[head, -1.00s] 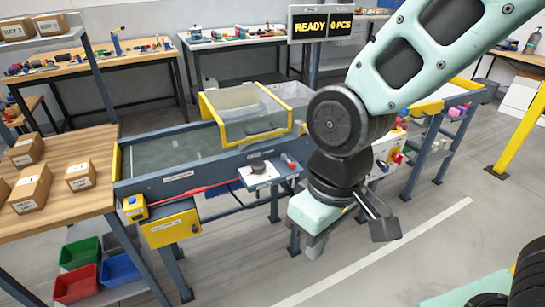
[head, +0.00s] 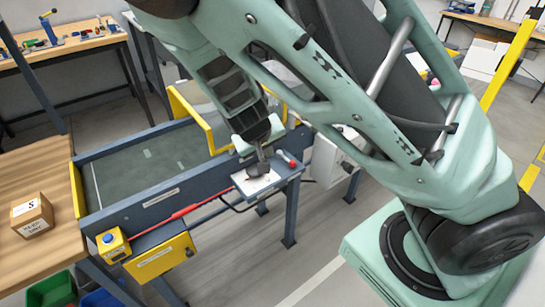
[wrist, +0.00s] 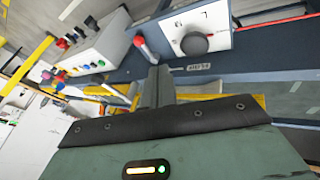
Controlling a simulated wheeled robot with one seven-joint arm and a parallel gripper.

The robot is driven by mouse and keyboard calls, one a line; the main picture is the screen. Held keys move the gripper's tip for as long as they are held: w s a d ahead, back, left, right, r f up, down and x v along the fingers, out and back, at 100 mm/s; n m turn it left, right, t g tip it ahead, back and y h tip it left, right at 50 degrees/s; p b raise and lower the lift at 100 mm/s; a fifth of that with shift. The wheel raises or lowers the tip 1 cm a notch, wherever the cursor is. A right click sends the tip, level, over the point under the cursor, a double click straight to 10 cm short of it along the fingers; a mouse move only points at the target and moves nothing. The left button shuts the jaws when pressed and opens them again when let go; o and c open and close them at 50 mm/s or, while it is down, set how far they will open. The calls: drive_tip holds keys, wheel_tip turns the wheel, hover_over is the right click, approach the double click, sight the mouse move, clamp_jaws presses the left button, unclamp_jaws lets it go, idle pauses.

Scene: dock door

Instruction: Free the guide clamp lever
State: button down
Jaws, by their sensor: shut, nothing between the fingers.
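A small lever with a red grip (head: 289,159) sits at the right of the white plate on a small shelf at the conveyor's side. In the wrist view the red lever (wrist: 141,45) stands left of the white dial plate (wrist: 192,32) with its black knob (wrist: 194,43). My gripper (head: 262,158) points down over the plate, close to the knob and left of the lever. In the wrist view my gripper (wrist: 158,85) shows its fingers together and empty, just below the lever. I cannot tell whether they touch anything.
The conveyor (head: 150,165) with a yellow-framed guard lies behind the shelf. A red cord (head: 195,206) runs along its front to a yellow box with a blue button (head: 110,241). A control box with buttons (wrist: 92,50) stands beside the lever. A carton (head: 32,215) sits on the wooden table.

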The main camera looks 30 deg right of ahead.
idle(0.3)
drive_tip(key=b, duration=0.2)
approach(286, 159)
drive_tip(key=f, duration=0.1)
drive_tip(key=a+f, duration=0.1)
drive_tip(key=f, duration=0.1)
drive_tip(key=a+f, duration=0.1)
drive_tip(key=shift+w+f, duration=0.1)
drive_tip(key=shift+f, duration=0.25)
drive_tip(key=shift+s+d+f, duration=0.1)
drive_tip(key=shift+d, duration=0.4)
drive_tip(key=shift+s+d+f, duration=0.1)
drive_tip(key=shift+s+d, duration=0.05)
drive_tip(key=shift+d, duration=0.4)
drive_tip(key=shift+d+f, duration=0.3)
drive_tip(key=shift+d, duration=0.35)
drive_tip(key=shift+d, duration=0.1)
